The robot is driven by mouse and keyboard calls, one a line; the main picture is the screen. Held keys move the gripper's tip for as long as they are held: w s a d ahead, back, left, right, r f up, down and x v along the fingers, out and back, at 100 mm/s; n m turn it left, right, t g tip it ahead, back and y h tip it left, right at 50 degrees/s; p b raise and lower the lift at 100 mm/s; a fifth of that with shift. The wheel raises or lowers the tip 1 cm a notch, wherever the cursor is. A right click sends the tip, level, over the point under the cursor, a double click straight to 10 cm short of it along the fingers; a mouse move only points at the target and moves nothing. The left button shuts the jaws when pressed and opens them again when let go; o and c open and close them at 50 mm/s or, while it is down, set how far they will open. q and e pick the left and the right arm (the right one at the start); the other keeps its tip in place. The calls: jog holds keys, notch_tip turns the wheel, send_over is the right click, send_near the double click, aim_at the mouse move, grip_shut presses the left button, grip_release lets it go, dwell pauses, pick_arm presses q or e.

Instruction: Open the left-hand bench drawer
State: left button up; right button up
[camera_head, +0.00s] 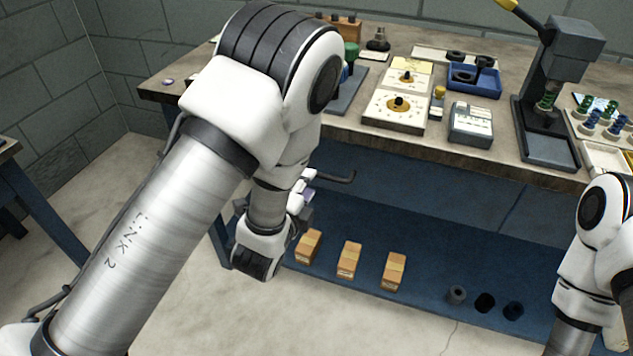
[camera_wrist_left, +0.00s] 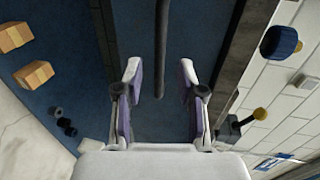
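The left-hand bench drawer (camera_head: 400,178) is a blue front under the bench top. It looks shut, and my arm hides its left part. Its dark bar handle (camera_head: 340,179) sticks out beside my left gripper (camera_head: 304,193). In the left wrist view, my left gripper (camera_wrist_left: 160,76) is open, with its two pale fingers well apart. The end of the handle (camera_wrist_left: 161,45) shows between them, with a gap on both sides. I cannot tell how deep it sits between the fingers. My right arm is at the right edge, its gripper out of view.
The bench top (camera_head: 500,168) overhangs the drawer front and carries gauges, a blue tray (camera_head: 474,80) and a press (camera_head: 555,90). Floor in front is clear.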

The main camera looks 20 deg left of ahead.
pick_arm(q)
jog(key=x, duration=0.5)
jog(key=shift+w+f, duration=0.15)
jog(key=shift+w, duration=0.2)
jog(key=shift+c, duration=0.2)
grip_shut()
